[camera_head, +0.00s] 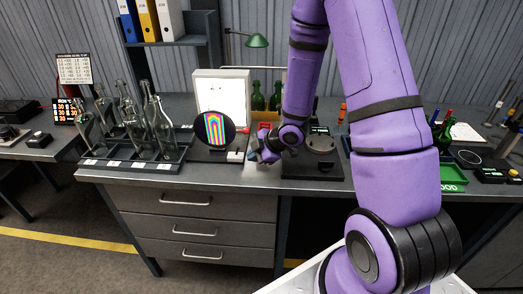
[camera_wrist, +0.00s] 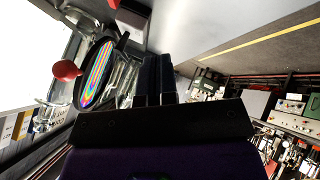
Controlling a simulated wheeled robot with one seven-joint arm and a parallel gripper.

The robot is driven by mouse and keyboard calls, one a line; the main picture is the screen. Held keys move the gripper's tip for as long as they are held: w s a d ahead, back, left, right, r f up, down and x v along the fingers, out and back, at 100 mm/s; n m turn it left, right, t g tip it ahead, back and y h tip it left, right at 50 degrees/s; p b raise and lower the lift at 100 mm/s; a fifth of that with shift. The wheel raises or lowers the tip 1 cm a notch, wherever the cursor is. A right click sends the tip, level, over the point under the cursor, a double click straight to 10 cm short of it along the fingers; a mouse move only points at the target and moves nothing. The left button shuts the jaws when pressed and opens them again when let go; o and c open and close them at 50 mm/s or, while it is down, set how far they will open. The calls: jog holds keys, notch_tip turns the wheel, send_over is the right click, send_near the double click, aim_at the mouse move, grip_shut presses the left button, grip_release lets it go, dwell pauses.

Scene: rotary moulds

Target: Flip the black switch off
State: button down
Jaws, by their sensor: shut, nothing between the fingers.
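I cannot clearly make out the black switch in either view. A device with a white panel (camera_head: 222,88) and a round rainbow-striped disc (camera_head: 213,130) stands on the workbench. The disc also shows at the left of the wrist view (camera_wrist: 97,75), beside a red ball knob (camera_wrist: 67,70). A small white block (camera_head: 235,156) is on the device's base, just left of my gripper (camera_head: 258,154). My gripper is low over the bench, to the right of the disc. In the wrist view its dark fingers (camera_wrist: 155,75) are together, with nothing seen between them.
A black rack (camera_head: 125,163) with several clear glass bottles stands left of the device. Another dark device (camera_head: 320,142) is close to the right of my gripper. The bench's front strip is mostly clear.

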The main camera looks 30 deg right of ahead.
aim_at(237, 151)
jog(key=x, duration=0.3)
jog(key=shift+w+d+r, duration=0.1)
jog(key=shift+w+r, duration=0.1)
jog(key=shift+w, duration=0.35)
jog(key=shift+w+d+r, duration=0.1)
jog(key=shift+w+r, duration=0.1)
jog(key=shift+w, duration=0.4)
jog(key=shift+w+r, duration=0.1)
jog(key=shift+w, duration=0.6)
